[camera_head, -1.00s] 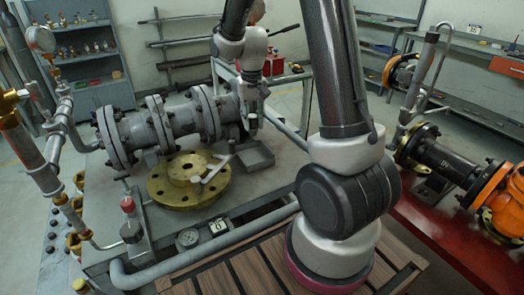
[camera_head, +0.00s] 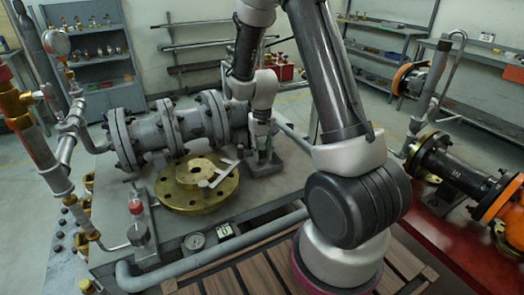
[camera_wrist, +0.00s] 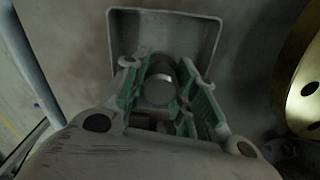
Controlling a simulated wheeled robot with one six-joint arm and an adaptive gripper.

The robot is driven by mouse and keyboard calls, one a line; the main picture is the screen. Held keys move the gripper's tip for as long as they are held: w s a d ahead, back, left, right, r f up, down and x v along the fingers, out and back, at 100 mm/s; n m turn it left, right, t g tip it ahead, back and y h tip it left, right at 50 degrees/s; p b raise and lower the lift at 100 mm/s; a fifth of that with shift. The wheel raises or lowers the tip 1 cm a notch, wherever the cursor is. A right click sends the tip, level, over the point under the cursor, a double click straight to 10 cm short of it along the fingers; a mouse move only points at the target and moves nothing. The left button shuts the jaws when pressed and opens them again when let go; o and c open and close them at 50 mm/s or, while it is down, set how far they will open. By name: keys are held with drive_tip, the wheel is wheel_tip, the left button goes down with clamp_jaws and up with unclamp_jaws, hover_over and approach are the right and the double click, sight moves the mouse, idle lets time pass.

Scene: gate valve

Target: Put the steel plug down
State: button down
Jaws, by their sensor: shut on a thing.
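The steel plug (camera_wrist: 158,90) shows in the wrist view as a round grey piece between the green-padded fingers of my gripper (camera_wrist: 160,76). The gripper is shut on it. Behind the plug is a grey square tray (camera_wrist: 213,40), and the plug appears within its outline. I cannot tell whether it touches the tray floor. In the head view my gripper (camera_head: 262,156) points down at the tray (camera_head: 278,165), low on the bench beside the flanged pipe. The plug cannot be made out there.
A brass flange (camera_head: 178,193) with a grey lever lies just left of the tray. The grey flanged pipe (camera_head: 178,128) runs behind it. Shelves line the back wall.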

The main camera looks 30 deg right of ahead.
sight(262, 147)
drive_tip(key=c, duration=1.1)
unclamp_jaws()
drive_tip(key=shift+f, duration=0.1)
drive_tip(key=shift+c, duration=0.2)
wheel_tip(262, 147, up, 12)
drive_tip(key=s+r+n+t, duration=0.1)
drive_tip(key=s+r+t, duration=0.1)
drive_tip(key=s+r, duration=0.8)
drive_tip(key=s+r+n+t, duration=0.1)
drive_tip(key=s+r, duration=0.2)
drive_tip(key=s, duration=0.4)
drive_tip(key=s+r+t, duration=0.1)
drive_tip(key=s+r, duration=0.1)
drive_tip(key=s, duration=0.5)
drive_tip(key=shift+d+r+n, duration=0.3)
drive_tip(key=shift+r+n, duration=0.1)
